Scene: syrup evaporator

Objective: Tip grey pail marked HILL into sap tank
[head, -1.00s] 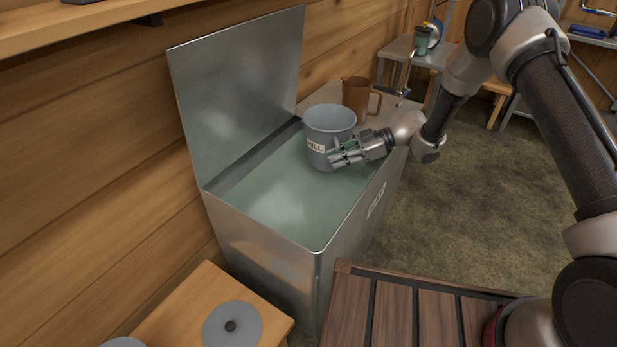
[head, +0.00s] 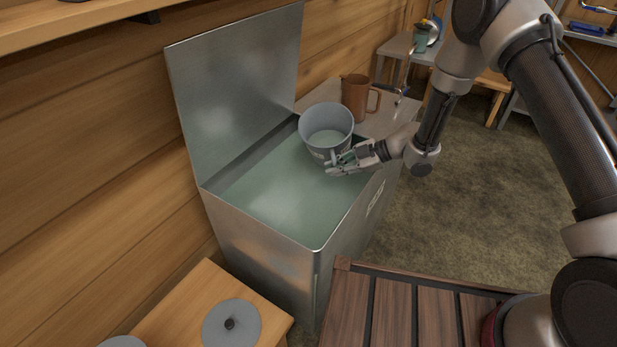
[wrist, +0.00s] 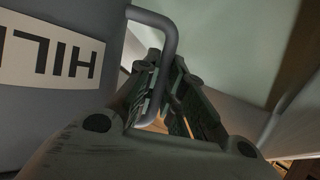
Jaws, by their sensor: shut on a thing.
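The grey pail marked HILL (head: 327,120) is held over the far part of the open sap tank (head: 265,270). Its mouth leans toward the head camera, and pale liquid shows inside. My gripper (head: 345,161) is shut on the pail's side handle. In the wrist view the fingers (wrist: 168,100) close around the grey handle (wrist: 172,40), and the HILL label (wrist: 50,55) shows upside down on the pail's wall. The tank holds greenish liquid (head: 290,200) below its rim. No stream from the pail is visible.
The tank's metal lid (head: 240,90) stands open against the wooden wall. A brown jug (head: 355,98) stands on a grey surface just beyond the tank. A wooden stand with round grey lids (head: 231,324) is at the front left. Open floor lies to the right.

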